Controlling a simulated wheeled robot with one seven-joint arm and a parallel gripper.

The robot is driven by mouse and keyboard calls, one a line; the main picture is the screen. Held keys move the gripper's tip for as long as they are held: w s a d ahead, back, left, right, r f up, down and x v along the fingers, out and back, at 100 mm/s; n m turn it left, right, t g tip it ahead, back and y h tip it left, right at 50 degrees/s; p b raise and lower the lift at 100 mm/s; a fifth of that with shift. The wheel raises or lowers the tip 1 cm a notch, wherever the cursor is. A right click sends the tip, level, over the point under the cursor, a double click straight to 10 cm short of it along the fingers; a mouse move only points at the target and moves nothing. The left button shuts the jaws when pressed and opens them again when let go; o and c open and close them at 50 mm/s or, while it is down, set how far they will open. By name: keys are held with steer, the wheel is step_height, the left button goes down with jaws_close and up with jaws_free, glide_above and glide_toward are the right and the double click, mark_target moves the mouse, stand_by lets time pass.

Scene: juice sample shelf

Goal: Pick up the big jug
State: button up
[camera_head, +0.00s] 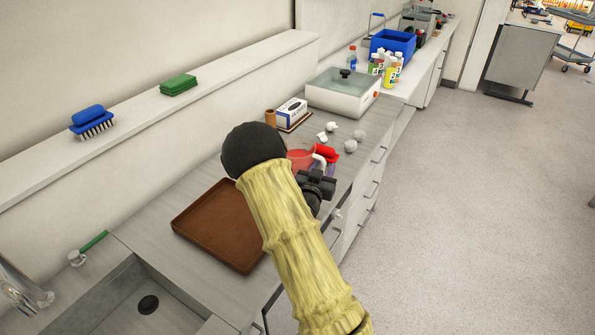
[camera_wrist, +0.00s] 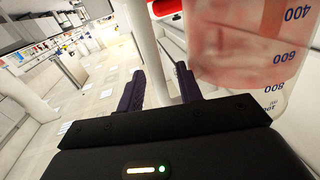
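The big jug (camera_head: 300,158) is clear with a red tint and stands on the counter, partly hidden behind my arm in the head view. Its white handle (camera_head: 319,160) faces right. In the wrist view the jug (camera_wrist: 240,60) fills the upper right, with blue volume marks on its wall. My gripper (camera_head: 322,183) is beside the jug at the handle side. In the wrist view my gripper (camera_wrist: 162,85) has its two dark purple fingers apart. The pale handle (camera_wrist: 148,50) runs between them; I cannot tell whether either finger touches it.
A brown tray (camera_head: 222,227) lies left of my arm, beside the sink (camera_head: 120,290). A red object (camera_head: 324,152), several white crumpled pieces (camera_head: 350,146), a blue-white box (camera_head: 291,111) and a balance (camera_head: 342,92) are beyond the jug. Bottles and a blue basket (camera_head: 392,42) stand farther back.

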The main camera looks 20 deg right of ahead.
steer(key=shift+c, duration=0.5)
jaws_close()
steer(key=shift+r, duration=0.1)
step_height(320, 180, up, 10)
steer(key=shift+b, duration=0.5)
stand_by(0.5)
steer(key=shift+r+p, duration=0.3)
steer(key=shift+r, duration=0.3)
steer(key=shift+s, duration=0.1)
